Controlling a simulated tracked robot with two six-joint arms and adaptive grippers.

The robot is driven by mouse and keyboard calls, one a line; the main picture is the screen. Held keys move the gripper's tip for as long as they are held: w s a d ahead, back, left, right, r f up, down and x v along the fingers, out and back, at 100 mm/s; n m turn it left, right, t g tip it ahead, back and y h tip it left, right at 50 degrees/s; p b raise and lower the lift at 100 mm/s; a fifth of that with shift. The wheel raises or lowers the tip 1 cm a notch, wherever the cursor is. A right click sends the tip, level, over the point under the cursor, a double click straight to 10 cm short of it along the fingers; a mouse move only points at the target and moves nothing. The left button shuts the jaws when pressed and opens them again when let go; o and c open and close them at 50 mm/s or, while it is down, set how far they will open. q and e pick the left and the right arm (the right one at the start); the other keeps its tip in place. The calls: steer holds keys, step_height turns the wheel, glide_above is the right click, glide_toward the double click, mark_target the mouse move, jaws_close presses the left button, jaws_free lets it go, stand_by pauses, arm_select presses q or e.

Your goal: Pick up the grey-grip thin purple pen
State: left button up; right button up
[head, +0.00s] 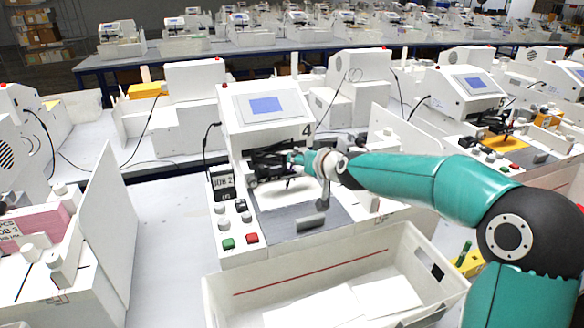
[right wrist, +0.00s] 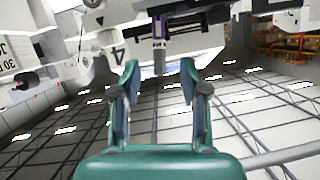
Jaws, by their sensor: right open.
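My right gripper (head: 268,166) reaches into the front opening of the plotter marked 4 (head: 262,125). A thin pen (right wrist: 158,30) with a purple band and a grey lower part hangs from the plotter. It lines up with the gap between the fingertips; I cannot tell how deep it sits between them. In the head view the gripper and the plotter's dark carriage parts overlap, and I cannot make out the pen. My left gripper is not in view.
A white bin (head: 232,315) with paper stands in front of the plotter. Neighbouring plotters stand on both sides; the table is bare at left (head: 170,225).

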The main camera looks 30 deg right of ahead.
mark_target(291, 170)
steer(key=x, duration=0.5)
steer(key=shift+w+d, duration=0.15)
jaws_close()
